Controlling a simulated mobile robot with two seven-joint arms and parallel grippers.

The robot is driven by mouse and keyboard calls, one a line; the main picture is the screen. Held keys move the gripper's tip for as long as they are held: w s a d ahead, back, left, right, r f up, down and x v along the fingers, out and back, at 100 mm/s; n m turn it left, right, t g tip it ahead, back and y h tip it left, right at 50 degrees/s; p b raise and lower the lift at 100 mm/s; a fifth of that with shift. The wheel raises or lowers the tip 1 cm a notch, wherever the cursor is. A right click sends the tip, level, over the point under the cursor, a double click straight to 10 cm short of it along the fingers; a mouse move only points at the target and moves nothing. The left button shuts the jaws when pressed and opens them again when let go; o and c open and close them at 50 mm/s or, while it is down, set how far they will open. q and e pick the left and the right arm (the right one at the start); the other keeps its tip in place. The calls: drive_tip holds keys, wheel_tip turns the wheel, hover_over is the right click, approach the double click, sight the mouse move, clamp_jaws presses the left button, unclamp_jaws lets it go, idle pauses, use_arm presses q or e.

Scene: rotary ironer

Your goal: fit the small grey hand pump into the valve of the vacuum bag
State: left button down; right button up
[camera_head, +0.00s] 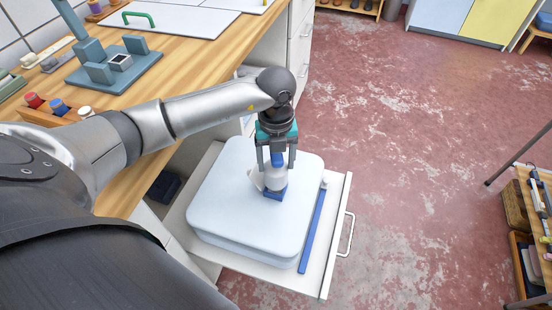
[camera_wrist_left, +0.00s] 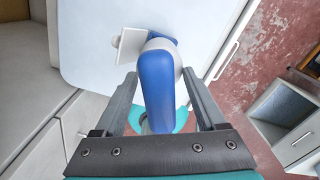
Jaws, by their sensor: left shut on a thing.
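The vacuum bag (camera_head: 225,185) is a pale, puffed-up, rounded block lying in an open white drawer; its pale top also shows in the wrist view (camera_wrist_left: 90,55). A small blue square, seemingly the valve (camera_head: 275,194), is on its top, with a white flap (camera_wrist_left: 130,45) beside it. My left gripper (camera_head: 277,167) points down over it, shut on the pump (camera_head: 274,180), which has a light grey body and a blue handle (camera_wrist_left: 157,85). The pump looks upright above the blue square. Whether its lower end is seated or just above is hidden. My right gripper is out of view.
A long blue strip (camera_head: 313,228) lies along the bag's right side in the drawer (camera_head: 335,225). The wooden worktop (camera_head: 185,65) on the left carries a blue-grey fixture (camera_head: 115,68) and several spools. Red floor to the right is open.

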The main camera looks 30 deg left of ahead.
use_arm(q)
drive_tip(key=shift+f, duration=0.25)
idle(0.4)
drive_tip(key=shift+f, duration=0.35)
drive_tip(key=shift+f+b, duration=0.3)
drive_tip(key=shift+b, duration=0.05)
idle(0.3)
unclamp_jaws()
idle(0.4)
idle(0.6)
